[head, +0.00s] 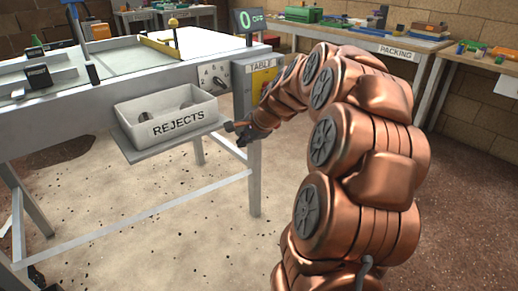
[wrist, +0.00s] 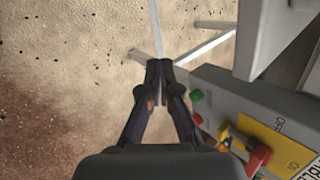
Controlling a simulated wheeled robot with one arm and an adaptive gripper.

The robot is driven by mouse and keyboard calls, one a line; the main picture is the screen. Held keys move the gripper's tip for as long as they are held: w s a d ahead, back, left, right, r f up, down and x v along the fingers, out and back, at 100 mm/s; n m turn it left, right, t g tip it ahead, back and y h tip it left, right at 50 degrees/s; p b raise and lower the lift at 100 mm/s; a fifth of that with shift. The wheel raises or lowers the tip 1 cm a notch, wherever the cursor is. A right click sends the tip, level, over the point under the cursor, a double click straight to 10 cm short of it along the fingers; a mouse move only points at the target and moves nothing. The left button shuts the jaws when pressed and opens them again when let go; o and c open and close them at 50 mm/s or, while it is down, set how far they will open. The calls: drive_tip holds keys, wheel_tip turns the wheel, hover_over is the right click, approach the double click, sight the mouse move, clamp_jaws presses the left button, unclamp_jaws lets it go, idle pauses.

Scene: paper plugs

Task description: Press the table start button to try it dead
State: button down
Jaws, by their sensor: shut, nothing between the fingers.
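The table control box (wrist: 232,92) is grey, at the right of the wrist view. In the head view the box (head: 240,92), labelled TABLE, hangs at the table's right end, partly hidden by my arm. A green button (wrist: 196,96) sits near its edge, with a small reddish part close by. A red handle (wrist: 259,158) lies over a yellow plate (wrist: 284,146) marked OFF. Which button is the start button I cannot read. My gripper (wrist: 159,66) is shut and empty, left of the green button and apart from it. It also shows in the head view (head: 235,133), near the rejects tray.
A white REJECTS bin (head: 180,122) sits on a shelf at the table's (head: 110,82) front, close to my gripper. A display (head: 248,20) reads 0 OFF. A table leg (head: 254,180) stands below the box. The packing bench (head: 395,50) is behind my arm.

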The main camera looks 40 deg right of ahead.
drive_tip(key=d+f+m+h+b, duration=0.1)
drive_tip(key=d+f+m+b, duration=0.2)
drive_tip(key=d, duration=0.5)
drive_tip(key=s+d+f+m+t+h+b, duration=0.1)
drive_tip(key=d+f+m+b, duration=0.2)
drive_tip(key=d+f, duration=0.2)
drive_tip(key=d, duration=0.3)
drive_tip(key=shift+d+f+h, duration=0.2)
drive_tip(key=shift+d+h, duration=0.05)
drive_tip(key=shift+h, duration=0.15)
drive_tip(key=w+p, duration=0.1)
drive_tip(key=w, duration=0.7)
drive_tip(key=shift+w+p, duration=0.35)
drive_tip(key=shift+p, duration=0.05)
drive_tip(key=shift+w+r+p, duration=0.15)
drive_tip(key=shift+w+p, duration=0.2)
drive_tip(key=shift+p, duration=0.4)
